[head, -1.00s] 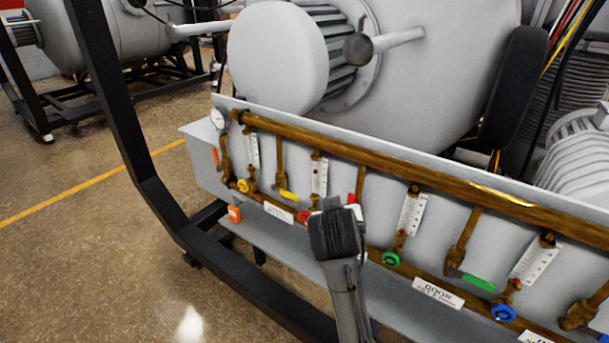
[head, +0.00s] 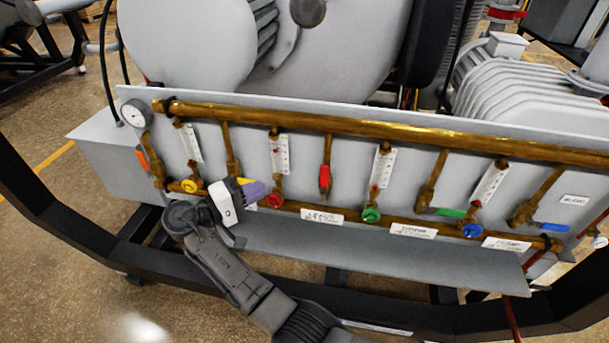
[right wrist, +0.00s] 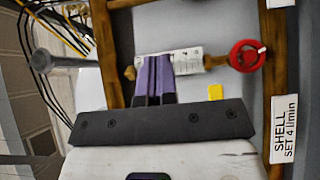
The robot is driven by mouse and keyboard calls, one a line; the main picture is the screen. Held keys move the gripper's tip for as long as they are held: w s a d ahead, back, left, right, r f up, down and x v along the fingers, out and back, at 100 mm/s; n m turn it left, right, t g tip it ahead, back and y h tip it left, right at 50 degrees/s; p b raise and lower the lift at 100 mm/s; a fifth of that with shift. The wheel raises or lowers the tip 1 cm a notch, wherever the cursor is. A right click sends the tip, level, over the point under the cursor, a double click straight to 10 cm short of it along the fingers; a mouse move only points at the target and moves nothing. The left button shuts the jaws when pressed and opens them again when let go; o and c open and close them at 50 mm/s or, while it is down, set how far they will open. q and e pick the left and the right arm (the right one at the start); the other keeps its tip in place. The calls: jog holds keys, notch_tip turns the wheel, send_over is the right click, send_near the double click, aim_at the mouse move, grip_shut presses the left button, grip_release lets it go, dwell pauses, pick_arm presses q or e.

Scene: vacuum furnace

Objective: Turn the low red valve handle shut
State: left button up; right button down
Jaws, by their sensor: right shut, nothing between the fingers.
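A round red valve handle (head: 275,200) sits low on the manifold panel, at the foot of a flow meter (head: 280,155). It also shows in the right wrist view (right wrist: 247,56), right of my fingers. A red lever (head: 324,178) hangs along a drop pipe further right. My right gripper (head: 256,190) is shut and empty, its purple fingers just left of the round red handle and apart from it. In the right wrist view the fingers (right wrist: 155,78) lie together in front of the flow meter. A yellow lever (head: 243,182) is partly hidden by the hand. My left gripper is out of view.
Brass pipe (head: 400,128) runs along the panel top. A yellow knob (head: 189,186), a green knob (head: 371,215) and a blue knob (head: 472,231) sit along the bottom. A grey ledge (head: 380,262) and a black frame rail (head: 95,235) lie below and in front.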

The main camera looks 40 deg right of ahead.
jog(key=b, duration=0.2)
send_near(324, 182)
jog(key=w+d+r, duration=0.2)
jog(key=w+d, duration=0.2)
jog(key=s+d, duration=0.1)
jog(key=s+d+b, duration=0.1)
jog(key=shift+s+d+r, duration=0.2)
jog(key=shift+s+d, duration=0.15)
jog(key=shift+s, duration=0.05)
dwell(0.4)
jog(key=shift+s, duration=0.1)
